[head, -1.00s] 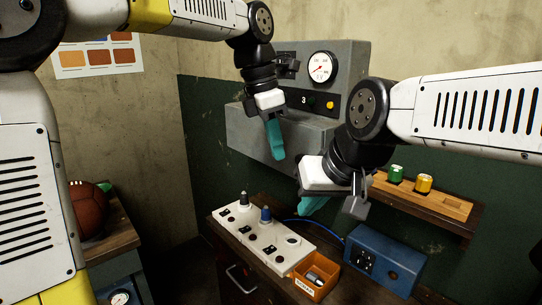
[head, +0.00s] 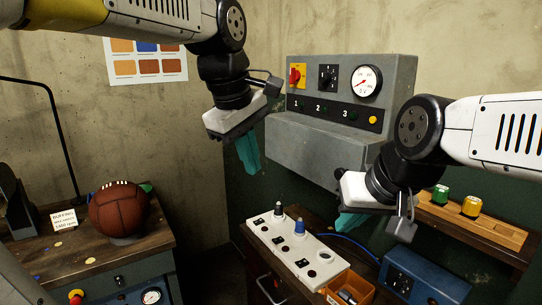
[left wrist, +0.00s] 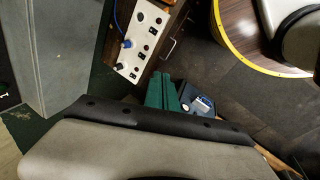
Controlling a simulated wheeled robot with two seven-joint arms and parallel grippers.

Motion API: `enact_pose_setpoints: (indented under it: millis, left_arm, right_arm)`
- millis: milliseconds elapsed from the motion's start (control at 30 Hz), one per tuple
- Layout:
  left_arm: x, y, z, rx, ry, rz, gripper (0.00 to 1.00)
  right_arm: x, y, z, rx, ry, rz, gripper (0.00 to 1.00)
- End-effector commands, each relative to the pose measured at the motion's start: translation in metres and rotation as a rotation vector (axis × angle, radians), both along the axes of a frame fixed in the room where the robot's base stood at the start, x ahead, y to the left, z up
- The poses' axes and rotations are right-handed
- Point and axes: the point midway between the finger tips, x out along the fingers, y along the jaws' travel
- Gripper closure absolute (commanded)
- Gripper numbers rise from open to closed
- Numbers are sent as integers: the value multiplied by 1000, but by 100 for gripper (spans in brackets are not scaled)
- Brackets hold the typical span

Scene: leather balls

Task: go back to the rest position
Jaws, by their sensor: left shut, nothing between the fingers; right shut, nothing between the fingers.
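My left gripper (head: 249,152) hangs in the upper middle of the head view, left of the grey wall panel. Its teal fingers are together and empty. In the left wrist view the teal fingers (left wrist: 163,93) are also close together with nothing between them. My right gripper (head: 350,222) is further right, in front of the lower part of the grey panel. Its teal fingers are shut, partly hidden by its own white and black body. Both grippers are in the air, above the white switch panel.
The grey wall panel (head: 310,142) has a gauge and knobs. The white switch panel (head: 290,245), an orange bin (head: 352,284) and a blue box (head: 425,278) sit on the bench below. A brown leather ball (head: 119,210) rests on the left bench. A wooden shelf (head: 490,228) holds green and yellow pieces.

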Motion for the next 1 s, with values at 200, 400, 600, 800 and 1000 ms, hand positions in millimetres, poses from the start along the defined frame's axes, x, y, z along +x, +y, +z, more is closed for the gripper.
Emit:
enact_pose_setpoints:
  millis: [200, 400, 600, 800, 1000]
  left_arm:
    - [-36, 64, -40, 152, -203, -393, 100]
    - [-64, 97, -76, 284, -340, -676, 100]
    - [-75, 107, -91, 346, -397, -798, 100]
    - [-75, 107, -91, 348, -398, -800, 100]
    - [-75, 107, -91, 348, -398, -800, 100]
  right_arm:
    - [0, 0, 0, 0, 0, 0, 100]
    - [0, 0, 0, 0, 0, 0, 100]
    - [0, 0, 0, 0, 0, 0, 100]
    - [0, 0, 0, 0, 0, 0, 100]
    - [0, 0, 0, 0, 0, 0, 100]
